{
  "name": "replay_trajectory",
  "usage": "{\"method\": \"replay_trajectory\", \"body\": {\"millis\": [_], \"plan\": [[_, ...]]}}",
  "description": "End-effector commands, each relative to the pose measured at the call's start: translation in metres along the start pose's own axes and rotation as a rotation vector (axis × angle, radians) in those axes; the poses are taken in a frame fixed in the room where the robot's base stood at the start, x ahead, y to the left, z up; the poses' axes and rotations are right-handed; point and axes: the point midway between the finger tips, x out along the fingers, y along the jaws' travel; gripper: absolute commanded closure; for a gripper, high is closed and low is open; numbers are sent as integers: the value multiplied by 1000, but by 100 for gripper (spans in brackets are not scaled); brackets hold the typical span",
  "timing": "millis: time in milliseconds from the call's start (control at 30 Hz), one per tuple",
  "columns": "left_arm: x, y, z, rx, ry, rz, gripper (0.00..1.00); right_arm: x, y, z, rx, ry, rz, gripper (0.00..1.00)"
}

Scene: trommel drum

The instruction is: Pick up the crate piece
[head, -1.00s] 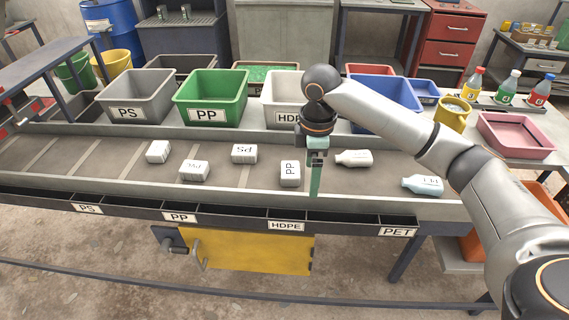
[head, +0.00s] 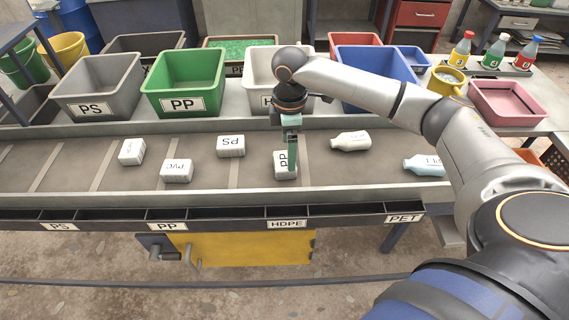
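No piece is labelled as a crate. Several pale blocks lie on the grey belt (head: 60,170). One marked PP (head: 280,159) is at the middle. My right gripper (head: 292,160), with green fingers pointing down, is right at this PP block. A finger covers part of the block's right side. I cannot tell whether the fingers touch it, or how far apart they are. The block appears to rest on the belt. My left gripper is not in view.
Other blocks are marked PS (head: 231,146) and PVC (head: 176,170), with another (head: 131,152) at left. Behind stand the grey PS bin (head: 98,105), green PP bin (head: 184,105) and a white bin (head: 258,100). Labelled slots (head: 110,215) line the front.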

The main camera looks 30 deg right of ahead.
Motion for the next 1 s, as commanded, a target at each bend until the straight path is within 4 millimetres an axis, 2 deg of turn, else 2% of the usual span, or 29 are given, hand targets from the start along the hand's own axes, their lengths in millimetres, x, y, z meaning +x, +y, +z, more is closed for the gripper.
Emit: {"method": "replay_trajectory", "body": {"millis": [333,667,1000], "plan": [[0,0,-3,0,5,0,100,45,1,-9,0,-2,-2,0],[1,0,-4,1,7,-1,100,52,2,-9,-1,-1,0,1],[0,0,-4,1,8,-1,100,51,2,-9,-1,0,0,39]]}}
